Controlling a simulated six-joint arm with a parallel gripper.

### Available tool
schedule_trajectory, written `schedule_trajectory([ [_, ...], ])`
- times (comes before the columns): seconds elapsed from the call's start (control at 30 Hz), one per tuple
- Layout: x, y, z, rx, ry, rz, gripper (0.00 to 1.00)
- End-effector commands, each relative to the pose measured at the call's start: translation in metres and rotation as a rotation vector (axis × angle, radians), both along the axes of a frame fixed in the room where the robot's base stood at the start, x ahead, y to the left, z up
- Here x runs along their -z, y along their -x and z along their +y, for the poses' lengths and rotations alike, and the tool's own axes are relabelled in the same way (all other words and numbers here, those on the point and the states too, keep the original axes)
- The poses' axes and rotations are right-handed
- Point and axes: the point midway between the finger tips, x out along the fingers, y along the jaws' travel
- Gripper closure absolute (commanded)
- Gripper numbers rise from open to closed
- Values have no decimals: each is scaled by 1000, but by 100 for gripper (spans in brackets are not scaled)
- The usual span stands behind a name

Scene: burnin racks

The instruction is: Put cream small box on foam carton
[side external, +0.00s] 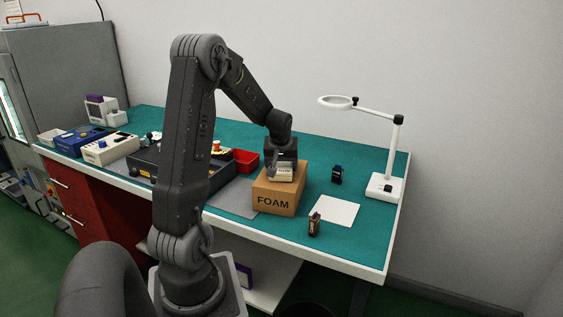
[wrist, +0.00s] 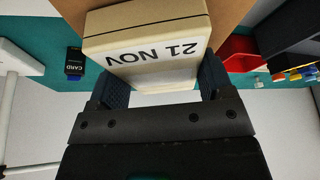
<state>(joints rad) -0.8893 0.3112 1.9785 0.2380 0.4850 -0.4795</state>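In the wrist view the cream box (wrist: 150,30) reads "21 NOV" upside down and lies between both fingers. My gripper (wrist: 165,80) appears shut on it, with a finger against each side. In the side view my gripper (side external: 281,167) points down over the carton. Brown carton surface (wrist: 231,12) shows behind the box in the wrist view. I cannot tell whether the box's underside touches the carton top.
A red bin (side external: 246,160) and a dark tray (side external: 218,181) stand left of the carton. A white sheet (side external: 334,210), a small brown item (side external: 314,224), a dark CARD item (side external: 337,175) and a white lamp (side external: 385,186) are to the right. Instruments (side external: 108,149) sit far left.

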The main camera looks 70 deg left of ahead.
Motion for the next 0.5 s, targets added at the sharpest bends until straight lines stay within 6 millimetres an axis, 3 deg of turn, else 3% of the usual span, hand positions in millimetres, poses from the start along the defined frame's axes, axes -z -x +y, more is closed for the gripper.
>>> schedule_trajectory([
  [0.27, 0, 0, 0, 0, 0, 0, 0],
  [0.5, -1, 0, 0, 0, -1, 0, 0],
])
